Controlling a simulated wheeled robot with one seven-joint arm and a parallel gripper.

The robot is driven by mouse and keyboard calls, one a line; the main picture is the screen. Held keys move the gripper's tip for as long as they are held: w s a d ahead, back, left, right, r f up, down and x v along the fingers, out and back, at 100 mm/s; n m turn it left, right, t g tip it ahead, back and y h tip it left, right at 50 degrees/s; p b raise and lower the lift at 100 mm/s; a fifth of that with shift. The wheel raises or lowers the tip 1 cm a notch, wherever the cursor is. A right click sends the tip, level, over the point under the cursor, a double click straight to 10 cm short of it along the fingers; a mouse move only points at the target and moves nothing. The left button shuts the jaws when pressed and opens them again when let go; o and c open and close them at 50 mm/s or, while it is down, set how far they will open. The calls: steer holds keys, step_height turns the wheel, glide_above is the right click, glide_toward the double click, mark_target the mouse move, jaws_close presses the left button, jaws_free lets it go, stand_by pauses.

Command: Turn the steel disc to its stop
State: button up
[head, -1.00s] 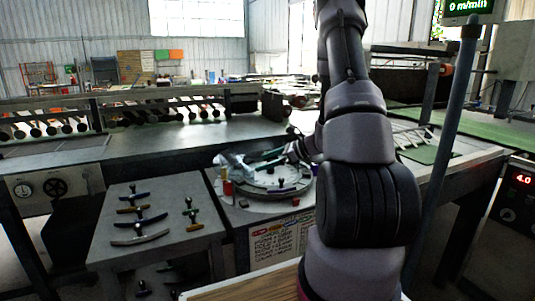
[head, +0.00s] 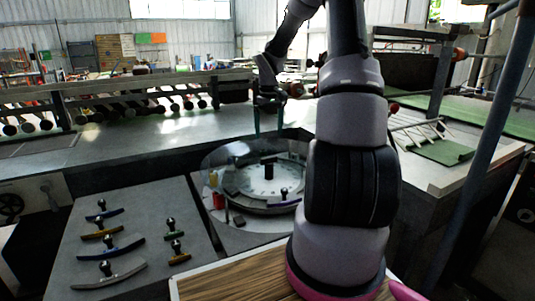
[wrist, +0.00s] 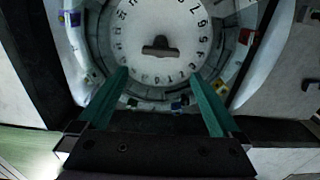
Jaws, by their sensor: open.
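The steel disc (head: 250,180) lies flat in a round fixture on the bench, pale with dark numbers and letters around its rim. It also shows in the wrist view (wrist: 150,22). A black upright grip (head: 268,170) stands at its middle; in the wrist view it is a short dark bar (wrist: 160,47) lying crosswise. My gripper (head: 268,130) points down above the disc's far side, apart from it. Its green fingers (wrist: 158,76) are spread wide with nothing between them. The disc's right edge is partly hidden by my arm in the head view.
A ring of segments (head: 270,209) and a clear guard (head: 213,160) surround the disc. A red cylinder (head: 218,200) stands at its left. Several knobbed curved pieces lie on the grey side table (head: 150,215). A wood-topped surface (head: 235,277) lies in front.

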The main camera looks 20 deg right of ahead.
glide_above(269, 170)
steer(key=w, duration=0.2)
steer(key=f, duration=1)
steer(key=shift+s+d+f, duration=0.2)
steer(key=shift+d, duration=0.15)
jaws_close()
